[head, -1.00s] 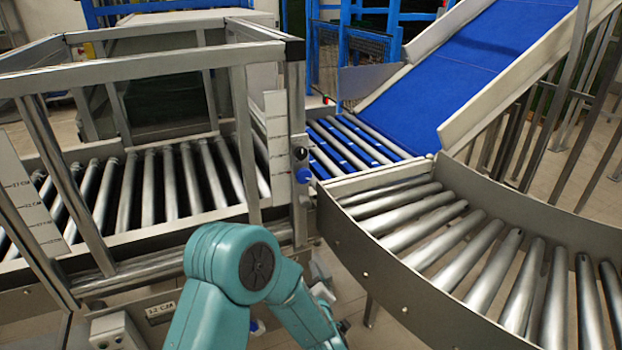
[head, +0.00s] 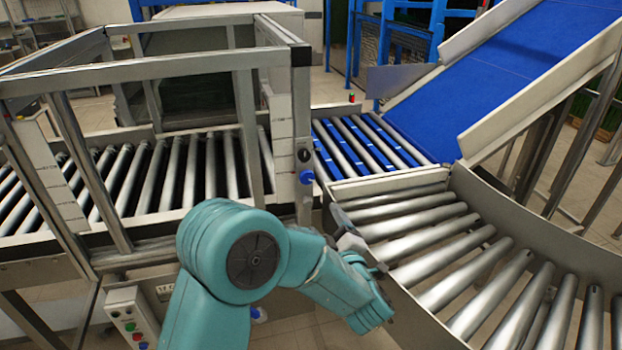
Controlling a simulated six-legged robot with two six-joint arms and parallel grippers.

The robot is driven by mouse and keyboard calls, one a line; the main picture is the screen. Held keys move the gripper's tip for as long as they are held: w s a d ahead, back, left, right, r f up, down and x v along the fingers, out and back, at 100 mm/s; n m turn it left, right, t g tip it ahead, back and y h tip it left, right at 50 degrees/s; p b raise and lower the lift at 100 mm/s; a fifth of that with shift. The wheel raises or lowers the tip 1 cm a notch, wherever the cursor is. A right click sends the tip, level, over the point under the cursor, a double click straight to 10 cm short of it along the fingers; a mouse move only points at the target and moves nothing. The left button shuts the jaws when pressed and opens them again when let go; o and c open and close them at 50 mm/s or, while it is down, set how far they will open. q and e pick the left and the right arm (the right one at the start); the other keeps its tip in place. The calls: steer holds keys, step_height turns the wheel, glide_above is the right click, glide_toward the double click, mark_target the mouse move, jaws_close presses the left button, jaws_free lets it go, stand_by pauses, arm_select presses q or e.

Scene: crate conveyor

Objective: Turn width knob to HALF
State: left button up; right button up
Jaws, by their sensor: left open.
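A small black knob (head: 304,155) sits on a plate on the grey post at the frame's right end. A blue knob (head: 306,177) sticks out just below it. I cannot tell which is the width knob, and their markings are too small to read. My left gripper (head: 350,243) is open, below and to the right of both knobs, apart from them, close to the near end of the curved roller track. Its fingers are small and partly hidden by my teal arm. My right gripper is not in view.
The curved roller conveyor (head: 420,216) fills the right side, with a blue belt ramp (head: 520,65) behind it. Grey frame bars (head: 170,66) stand over the straight rollers on the left. A control box (head: 130,318) with buttons is at lower left.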

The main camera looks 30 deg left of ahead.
arm_select(q)
steer(key=r, duration=0.1)
steer(key=p, duration=0.5)
glide_toward(307, 178)
steer(key=x, duration=0.8)
steer(key=shift+w+a+f, duration=0.1)
steer(key=shift+w+a, duration=0.05)
steer(key=shift+a, duration=0.2)
steer(key=shift+w, duration=0.1)
